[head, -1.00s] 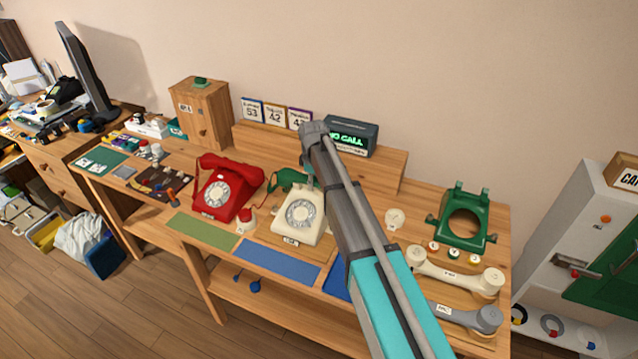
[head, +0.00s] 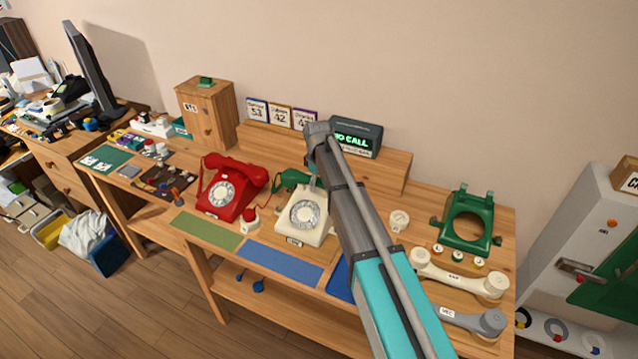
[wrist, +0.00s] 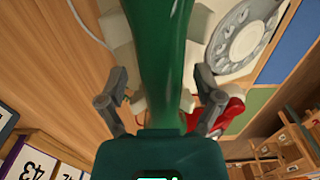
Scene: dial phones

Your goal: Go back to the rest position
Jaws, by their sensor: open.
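My gripper (wrist: 160,77) is open, with its two fingers on either side of the green handset (wrist: 163,45) in the wrist view. I cannot tell whether they touch it. In the head view my arm hides the gripper, and only the left end of the green handset (head: 290,181) shows, at the back of the cream dial phone (head: 304,214). The handset seems to lie across the top of that phone. The phone's dial (wrist: 243,35) shows at the upper right of the wrist view.
A red dial phone (head: 232,187) stands left of the cream one. A NO CALL display (head: 355,137) is on the shelf behind. A green phone shell (head: 468,220), a cream handset (head: 459,274) and a grey handset (head: 470,320) lie to the right. A blue mat (head: 280,262) is bare.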

